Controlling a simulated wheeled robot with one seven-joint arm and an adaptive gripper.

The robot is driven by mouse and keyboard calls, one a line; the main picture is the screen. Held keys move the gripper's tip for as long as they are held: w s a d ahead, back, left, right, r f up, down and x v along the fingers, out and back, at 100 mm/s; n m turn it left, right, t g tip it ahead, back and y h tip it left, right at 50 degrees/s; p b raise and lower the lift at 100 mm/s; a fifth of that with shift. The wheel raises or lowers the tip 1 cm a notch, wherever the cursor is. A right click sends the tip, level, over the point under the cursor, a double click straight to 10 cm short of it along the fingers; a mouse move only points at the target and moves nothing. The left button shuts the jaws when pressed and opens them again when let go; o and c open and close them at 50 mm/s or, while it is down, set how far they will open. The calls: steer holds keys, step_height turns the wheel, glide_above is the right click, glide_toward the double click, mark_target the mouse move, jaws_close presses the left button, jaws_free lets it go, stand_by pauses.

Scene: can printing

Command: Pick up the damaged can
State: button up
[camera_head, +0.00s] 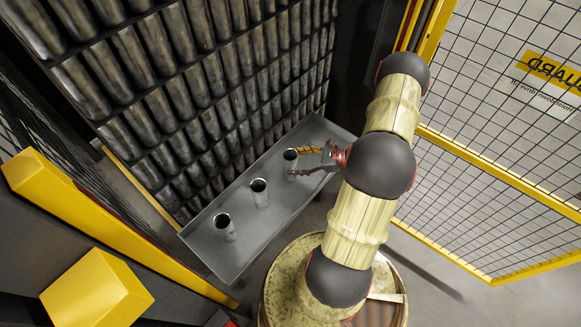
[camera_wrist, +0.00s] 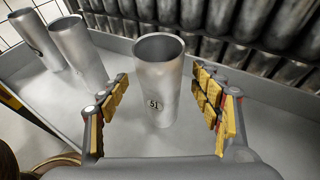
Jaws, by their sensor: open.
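Three silver open-topped cans stand on a grey metal tray (camera_head: 285,205). The far can (camera_head: 290,157) is by my gripper (camera_head: 300,163); the middle can (camera_head: 260,193) and the near can (camera_head: 225,228) stand apart from it. In the wrist view, the can marked "51" (camera_wrist: 158,90) is upright between the open fingers of my gripper (camera_wrist: 162,78), with a gap on each side. The other two cans (camera_wrist: 78,52) (camera_wrist: 35,42) are at the upper left. I see no clear dent on any can, so I cannot tell which is damaged.
A tall rack of stacked cans (camera_head: 200,85) rises right behind the tray. A yellow-framed mesh fence (camera_head: 500,130) stands at the right. A yellow barrier (camera_head: 100,215) runs at the left. The tray has bare room between the cans.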

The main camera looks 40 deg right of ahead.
steer(key=shift+x, duration=1.15)
steer(key=c, duration=0.3)
steer(key=c, duration=0.6)
